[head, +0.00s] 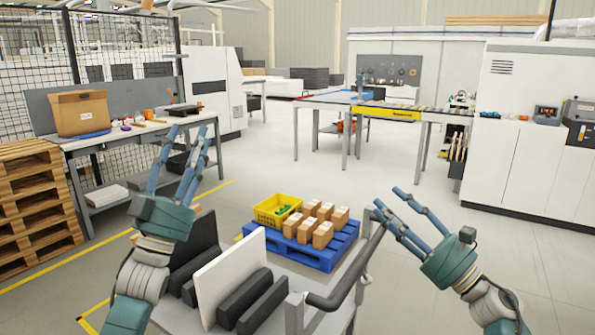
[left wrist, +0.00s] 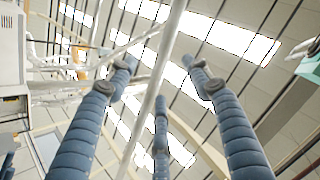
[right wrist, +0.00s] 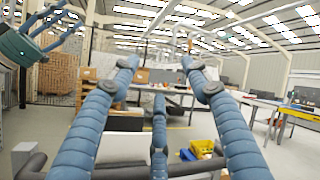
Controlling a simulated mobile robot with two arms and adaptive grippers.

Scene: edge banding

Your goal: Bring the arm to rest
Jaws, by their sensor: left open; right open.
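My left gripper (head: 182,160) is raised at the left of the head view, fingers spread and pointing up, with nothing between them. The left wrist view shows its open fingers (left wrist: 160,110) against the ceiling. My right gripper (head: 392,212) is open and empty, right of the cart handle (head: 345,262). In the right wrist view its spread fingers (right wrist: 160,105) point out into the hall. My left gripper also shows at the upper left of the right wrist view (right wrist: 50,28).
Below is a cart with a white panel (head: 232,268), dark panels (head: 195,247) and dark bars (head: 250,300). Beyond it, a blue pallet (head: 318,258) carries several cardboard boxes (head: 323,235) and a yellow crate (head: 268,213). A workbench (head: 140,132) stands left. Open floor lies beyond the pallet.

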